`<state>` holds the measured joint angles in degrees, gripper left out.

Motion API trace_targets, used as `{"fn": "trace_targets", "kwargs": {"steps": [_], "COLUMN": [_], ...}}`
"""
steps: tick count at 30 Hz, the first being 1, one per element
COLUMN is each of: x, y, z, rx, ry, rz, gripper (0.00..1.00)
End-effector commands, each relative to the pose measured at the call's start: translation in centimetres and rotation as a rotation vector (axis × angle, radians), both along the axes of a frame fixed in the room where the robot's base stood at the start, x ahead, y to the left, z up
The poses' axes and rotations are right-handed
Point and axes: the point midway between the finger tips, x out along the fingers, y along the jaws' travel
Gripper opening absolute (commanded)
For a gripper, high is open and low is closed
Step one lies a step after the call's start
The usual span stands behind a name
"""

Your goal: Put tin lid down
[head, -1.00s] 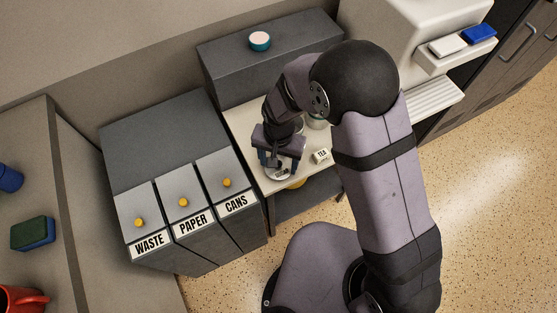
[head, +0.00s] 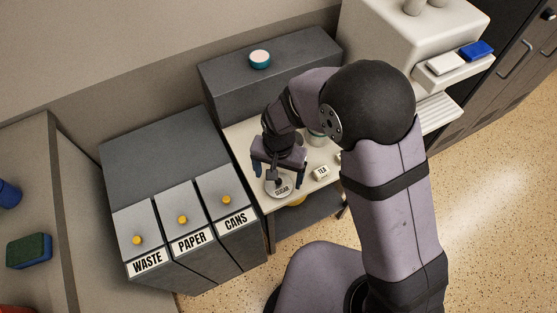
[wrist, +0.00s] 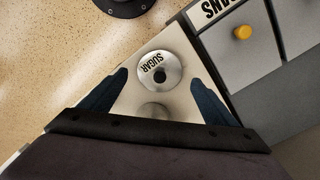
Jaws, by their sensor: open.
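The round metal tin lid (head: 277,188), marked SUGAR, lies flat near the front left corner of the pale tabletop (head: 238,133). In the wrist view the lid (wrist: 145,62) shows whole, with a dark knob at its middle. My gripper (head: 279,178) is open above and behind the lid in the head view. Its two dark blue fingers stand apart, and nothing is between them. In the wrist view the lid sits beyond the open fingers (wrist: 160,88), clear of both.
A TEA label (head: 320,172) stands right of the lid, and a greenish jar (head: 316,138) is behind, partly hidden by my arm. The WASTE, PAPER and CANS bins (head: 190,215) are close on the left. A grey box (head: 265,75) with a teal round item (head: 260,60) backs the table.

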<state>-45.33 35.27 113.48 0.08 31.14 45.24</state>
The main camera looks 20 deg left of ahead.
Motion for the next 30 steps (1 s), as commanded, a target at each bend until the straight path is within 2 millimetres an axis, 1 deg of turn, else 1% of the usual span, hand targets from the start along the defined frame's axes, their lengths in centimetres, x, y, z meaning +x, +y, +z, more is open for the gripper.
{"fn": "trace_targets", "kwargs": {"steps": [1,9,15,21,27,30], "x": [0.1,0.1,0.1,0.0,0.0,0.3], "y": [0.1,0.1,0.0,0.0,-0.1,-0.8], "z": [0.9,5.7,8.3,9.3,9.5,9.6], "rx": [0.004,0.003,0.002,-0.001,-0.001,0.000], "ry": [-0.004,-0.003,-0.002,0.001,0.001,0.000], "rz": [0.000,0.000,0.000,0.000,0.000,-0.003], "gripper": [0.82,0.82,0.82,0.82,0.82,0.82]}}
